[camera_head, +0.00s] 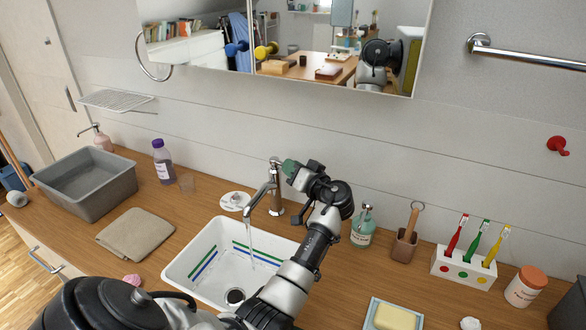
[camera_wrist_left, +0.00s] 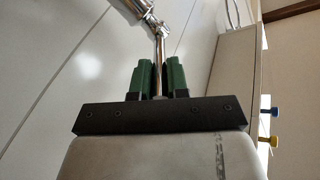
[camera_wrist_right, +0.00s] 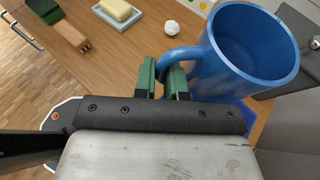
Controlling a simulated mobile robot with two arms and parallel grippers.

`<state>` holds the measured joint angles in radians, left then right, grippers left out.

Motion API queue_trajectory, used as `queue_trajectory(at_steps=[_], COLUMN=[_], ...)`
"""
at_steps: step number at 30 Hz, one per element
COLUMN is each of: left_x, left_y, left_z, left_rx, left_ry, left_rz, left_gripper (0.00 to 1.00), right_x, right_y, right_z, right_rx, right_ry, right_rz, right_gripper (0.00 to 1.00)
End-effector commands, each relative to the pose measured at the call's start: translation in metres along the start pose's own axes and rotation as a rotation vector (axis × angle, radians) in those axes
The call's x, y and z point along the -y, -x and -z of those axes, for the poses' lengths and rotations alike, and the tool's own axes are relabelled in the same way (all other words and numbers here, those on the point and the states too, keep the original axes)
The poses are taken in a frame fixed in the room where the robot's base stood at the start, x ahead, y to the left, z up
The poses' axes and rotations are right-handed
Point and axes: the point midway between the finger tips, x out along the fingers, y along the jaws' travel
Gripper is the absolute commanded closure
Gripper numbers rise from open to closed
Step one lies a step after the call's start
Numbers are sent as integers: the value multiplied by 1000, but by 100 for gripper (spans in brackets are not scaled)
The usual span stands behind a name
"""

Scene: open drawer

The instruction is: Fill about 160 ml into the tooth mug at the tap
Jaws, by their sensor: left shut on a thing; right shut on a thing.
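The tap (camera_head: 276,190) stands behind the white sink (camera_head: 180,272), and a thin stream of water (camera_head: 251,240) runs from its spout into the sink. My left gripper (camera_head: 291,168) is at the top of the tap. In the left wrist view its green fingers (camera_wrist_left: 160,78) are shut on the slim metal tap lever (camera_wrist_left: 159,52). In the right wrist view my right gripper (camera_wrist_right: 163,76) is shut on the handle of the blue tooth mug (camera_wrist_right: 228,72). The mug's mouth faces the camera and I see no water in it. The head view shows neither the mug nor the right gripper.
A grey basin (camera_head: 88,190) and a folded cloth (camera_head: 135,234) lie left. The mirror (camera_head: 300,82) hangs above.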

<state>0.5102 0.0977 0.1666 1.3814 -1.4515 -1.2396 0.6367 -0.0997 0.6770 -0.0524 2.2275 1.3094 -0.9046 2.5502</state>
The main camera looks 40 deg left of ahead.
Motion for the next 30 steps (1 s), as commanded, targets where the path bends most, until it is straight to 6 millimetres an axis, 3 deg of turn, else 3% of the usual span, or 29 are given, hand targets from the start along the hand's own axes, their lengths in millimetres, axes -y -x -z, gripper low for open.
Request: queue_trajectory(at_steps=[30], left_x=[30], left_y=[-5], left_z=[-20], left_rx=[-274], left_ry=[0], left_rz=[-420], left_gripper=[100], right_x=[0], right_y=[8], right_z=[-20], right_rx=[3], right_ry=[2], right_rz=[1], right_gripper=[100])
